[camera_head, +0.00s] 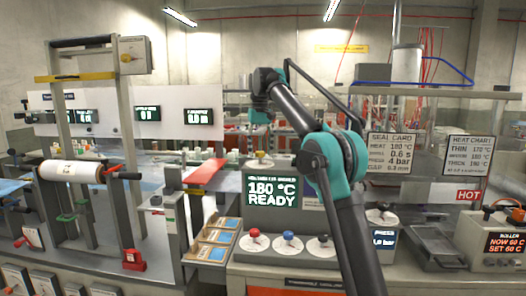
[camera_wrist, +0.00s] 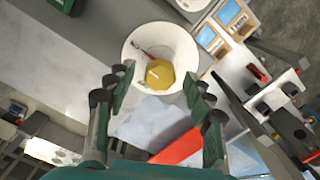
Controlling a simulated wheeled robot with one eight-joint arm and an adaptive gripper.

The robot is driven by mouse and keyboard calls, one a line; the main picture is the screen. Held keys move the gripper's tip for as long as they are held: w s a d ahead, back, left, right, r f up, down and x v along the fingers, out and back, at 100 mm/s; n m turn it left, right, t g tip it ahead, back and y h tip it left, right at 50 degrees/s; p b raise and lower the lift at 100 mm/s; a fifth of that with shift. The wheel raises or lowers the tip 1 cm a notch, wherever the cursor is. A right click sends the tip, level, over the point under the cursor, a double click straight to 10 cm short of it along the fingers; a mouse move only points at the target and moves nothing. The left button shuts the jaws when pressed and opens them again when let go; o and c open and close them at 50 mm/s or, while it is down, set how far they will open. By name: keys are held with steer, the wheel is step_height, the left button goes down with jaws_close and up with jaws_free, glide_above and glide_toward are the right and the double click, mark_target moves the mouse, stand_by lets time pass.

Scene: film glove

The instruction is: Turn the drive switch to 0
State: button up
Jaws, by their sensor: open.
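A yellow knob on a round white dial (camera_wrist: 138,42) sits between the fingers of my gripper (camera_wrist: 157,84) in the wrist view. A small red pointer or mark shows on the dial beside the knob. The fingers are open and apart from the knob. In the head view a yellow knob (camera_head: 260,154) stands behind the 180 °C READY display, below my gripper (camera_head: 258,117). Another yellow knob (camera_head: 127,57) is on a grey box at the top of the left frame. I cannot read which one is labelled drive, nor its setting.
The tall frame (camera_head: 66,130) stands at the left.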

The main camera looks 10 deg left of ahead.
steer(key=shift+c, duration=0.5)
steer(key=c, duration=1.1)
steer(key=shift+o, duration=0.2)
steer(key=n, duration=0.4)
steer(key=shift+n, duration=0.3)
steer(key=n, duration=0.4)
steer(key=shift+n, duration=0.3)
steer(key=n, duration=0.4)
steer(key=shift+n, duration=2.3)
